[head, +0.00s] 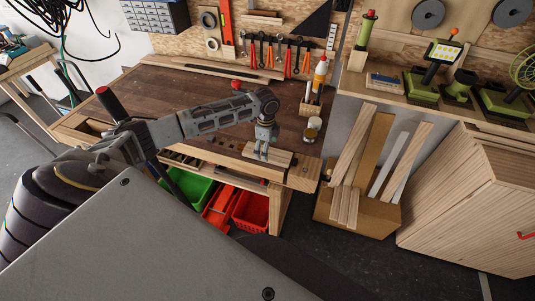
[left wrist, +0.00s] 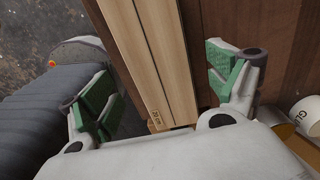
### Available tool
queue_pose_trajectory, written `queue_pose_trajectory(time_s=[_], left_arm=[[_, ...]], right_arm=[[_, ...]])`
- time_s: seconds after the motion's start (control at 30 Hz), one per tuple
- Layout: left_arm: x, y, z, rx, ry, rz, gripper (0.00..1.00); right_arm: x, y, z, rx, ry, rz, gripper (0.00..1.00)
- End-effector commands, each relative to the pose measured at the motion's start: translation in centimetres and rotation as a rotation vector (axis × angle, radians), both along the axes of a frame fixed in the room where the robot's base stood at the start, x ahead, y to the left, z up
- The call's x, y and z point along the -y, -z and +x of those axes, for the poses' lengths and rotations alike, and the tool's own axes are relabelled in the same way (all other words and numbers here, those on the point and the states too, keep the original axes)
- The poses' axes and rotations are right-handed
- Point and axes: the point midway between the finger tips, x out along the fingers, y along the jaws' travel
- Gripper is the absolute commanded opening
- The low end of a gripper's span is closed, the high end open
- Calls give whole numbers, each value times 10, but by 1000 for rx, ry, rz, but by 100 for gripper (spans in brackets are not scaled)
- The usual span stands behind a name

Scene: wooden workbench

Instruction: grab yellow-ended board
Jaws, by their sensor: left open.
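A pale wooden board (head: 281,157) lies on the front part of the workbench (head: 190,95). In the left wrist view the board (left wrist: 150,50) runs away from me, with a lengthwise line along it. Its near end has a small printed label; I cannot make out a clear yellow colour there. My left gripper (head: 262,154) is over the board, pointing down. In the left wrist view the left gripper (left wrist: 160,78) is open, with one green-padded finger on each side of the board and nothing held. The right gripper is not in view.
A jar (head: 313,128) and a holder with bottles stand right of the board. A cardboard box (head: 365,212) with several upright planks stands beyond the bench's right edge. Green (head: 195,188) and red (head: 251,211) bins sit below. The bench's middle is mostly clear.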

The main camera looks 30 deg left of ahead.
Motion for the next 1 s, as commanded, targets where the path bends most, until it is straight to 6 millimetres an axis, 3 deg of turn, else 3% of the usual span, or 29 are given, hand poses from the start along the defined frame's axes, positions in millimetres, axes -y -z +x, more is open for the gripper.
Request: queue_pose_trajectory(time_s=[0.2, 0.7, 1.0], left_arm=[[0, 19, 0, 1, 0, 1, 89], [0, 21, 0, 1, 0, 1, 89], [0, 21, 0, 1, 0, 1, 53]], right_arm=[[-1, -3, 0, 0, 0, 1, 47], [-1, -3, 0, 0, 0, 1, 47], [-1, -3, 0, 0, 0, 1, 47]])
